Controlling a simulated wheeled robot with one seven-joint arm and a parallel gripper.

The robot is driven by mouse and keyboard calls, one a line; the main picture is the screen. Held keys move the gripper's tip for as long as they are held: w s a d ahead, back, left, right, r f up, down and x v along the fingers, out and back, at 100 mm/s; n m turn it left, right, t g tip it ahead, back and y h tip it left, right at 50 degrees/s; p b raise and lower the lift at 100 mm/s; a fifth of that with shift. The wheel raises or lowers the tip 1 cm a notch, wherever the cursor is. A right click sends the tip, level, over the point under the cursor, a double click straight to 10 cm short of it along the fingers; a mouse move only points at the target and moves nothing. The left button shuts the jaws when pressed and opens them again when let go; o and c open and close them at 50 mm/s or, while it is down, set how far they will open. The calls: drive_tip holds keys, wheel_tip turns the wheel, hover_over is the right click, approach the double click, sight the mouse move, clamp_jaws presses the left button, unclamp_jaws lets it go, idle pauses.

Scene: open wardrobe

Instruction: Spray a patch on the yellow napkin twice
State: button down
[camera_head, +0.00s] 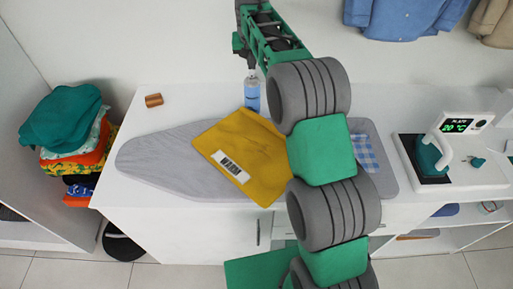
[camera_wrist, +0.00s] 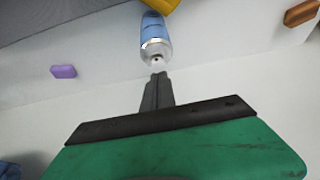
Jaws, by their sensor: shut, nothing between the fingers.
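The yellow napkin (camera_head: 230,140) lies flat on the grey ironing board, with a white WARM label on it; my arm covers its right side. Its edge shows at the top of the wrist view (camera_wrist: 165,4). A blue spray bottle (camera_head: 252,98) stands upright by the napkin's far edge. In the wrist view the bottle (camera_wrist: 154,35) has its pale top toward my fingers. My gripper (camera_wrist: 158,76) is shut and empty, its fingertips right at the bottle's top; I cannot tell if they touch. In the head view my gripper (camera_head: 250,68) is above the bottle.
The ironing board (camera_head: 150,160) lies on a white counter. A small brown block (camera_head: 153,100) lies at the counter's back left. A steam iron (camera_head: 431,158) sits on its base at right. Folded clothes (camera_head: 60,125) are stacked at left. A purple block (camera_wrist: 63,71) shows in the wrist view.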

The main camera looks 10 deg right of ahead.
drive_tip(key=shift+f, duration=0.15)
drive_tip(key=shift+f+b, duration=0.6)
drive_tip(key=shift+f, duration=0.25)
drive_tip(key=shift+r+p, duration=0.9)
drive_tip(key=shift+r, duration=0.1)
wheel_tip(320, 180, up, 6)
drive_tip(key=p, duration=0.5)
